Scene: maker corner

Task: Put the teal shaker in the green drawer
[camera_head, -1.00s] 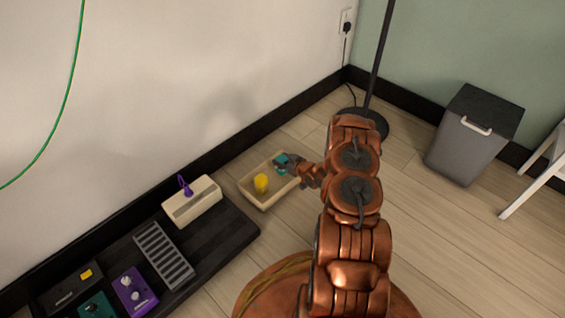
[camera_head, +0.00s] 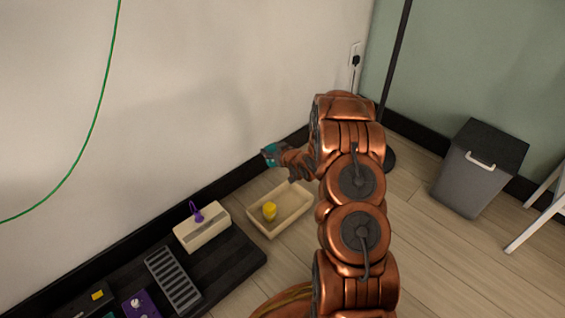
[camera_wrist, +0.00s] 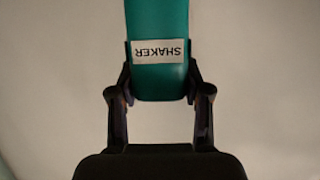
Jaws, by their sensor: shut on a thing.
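The teal shaker (camera_wrist: 158,80) is held between the two fingers of my gripper (camera_wrist: 160,100) in the wrist view. Its white label reads SHAKER and appears upside down. In the head view the shaker (camera_head: 270,153) shows as a small teal shape at the tip of my gripper (camera_head: 277,157), raised in front of the white wall and apart from the tray below. My gripper is shut on it. I see no green drawer in these views.
A cream tray (camera_head: 290,218) on the floor holds a yellow object (camera_head: 269,211). A cream box (camera_head: 203,232) with a purple item (camera_head: 197,212) stands on a black board (camera_head: 228,262) with pedals. A grey bin (camera_head: 474,175) and a lamp pole (camera_head: 397,60) are at the right.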

